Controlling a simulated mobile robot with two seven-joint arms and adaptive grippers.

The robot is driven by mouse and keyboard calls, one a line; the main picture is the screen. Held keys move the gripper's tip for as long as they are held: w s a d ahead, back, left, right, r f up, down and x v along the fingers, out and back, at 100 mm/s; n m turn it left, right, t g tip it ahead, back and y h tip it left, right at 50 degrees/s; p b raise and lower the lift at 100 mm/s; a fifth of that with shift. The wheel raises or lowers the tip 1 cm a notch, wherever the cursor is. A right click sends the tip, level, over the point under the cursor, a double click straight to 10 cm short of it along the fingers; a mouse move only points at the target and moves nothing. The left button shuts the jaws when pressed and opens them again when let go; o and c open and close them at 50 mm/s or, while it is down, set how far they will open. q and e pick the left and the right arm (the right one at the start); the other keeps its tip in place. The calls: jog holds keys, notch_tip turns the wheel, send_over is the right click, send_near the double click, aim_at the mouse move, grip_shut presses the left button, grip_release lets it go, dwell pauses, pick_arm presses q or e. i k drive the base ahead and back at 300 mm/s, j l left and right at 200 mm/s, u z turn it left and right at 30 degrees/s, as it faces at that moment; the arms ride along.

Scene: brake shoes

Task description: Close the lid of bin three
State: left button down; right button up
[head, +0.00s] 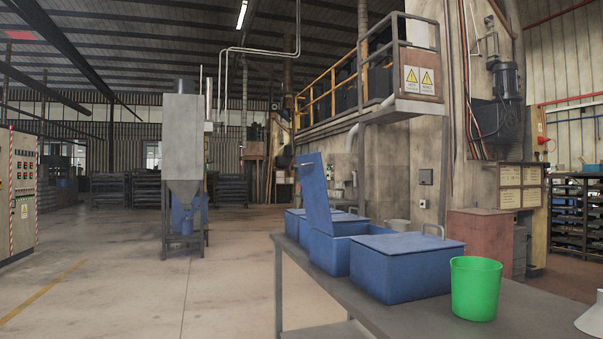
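A row of blue bins stands on a grey table. The bins behind (296,224) also look shut and are partly hidden by the raised lid. I see no numbers on the bins. The inside of the open bin is mostly hidden. Neither of my grippers is in view.
A green cup (475,288) stands on the table (420,318) to the right of the nearest bin. Part of a pale grey object (591,318) shows at the right edge. The floor left of the table is clear up to a grey hopper (183,150).

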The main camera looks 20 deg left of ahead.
aim_at(311, 170)
jog(key=i+j+z, duration=0.2)
jog(key=j, duration=0.9)
jog(key=j+z, duration=0.15)
jog(key=j, duration=1)
